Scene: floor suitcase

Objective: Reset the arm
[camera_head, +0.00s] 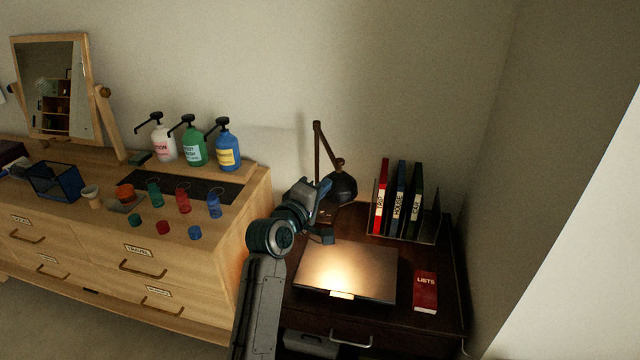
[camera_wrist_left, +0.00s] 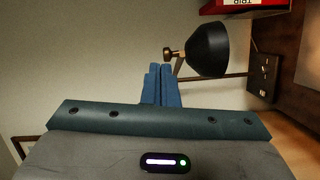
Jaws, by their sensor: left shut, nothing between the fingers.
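My left arm rises from the bottom middle of the head view. My left gripper (camera_head: 322,188) is in front of the lamp, above the gap between the dresser and the dark desk. In the left wrist view its two blue fingers (camera_wrist_left: 161,84) lie side by side, shut with nothing between them. The black desk lamp (camera_head: 341,187) stands just behind the gripper in the head view. Its shade (camera_wrist_left: 208,50) shows to the right of the fingers in the left wrist view. My right gripper is in neither view.
The dark desk holds a lit closed laptop (camera_head: 346,268), a red book (camera_head: 425,291) and upright binders (camera_head: 398,200). The wooden dresser (camera_head: 225,259) holds pump bottles (camera_head: 194,147), small coloured bottles and caps, a mesh basket (camera_head: 54,181) and a mirror (camera_head: 57,88). A wall stands behind.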

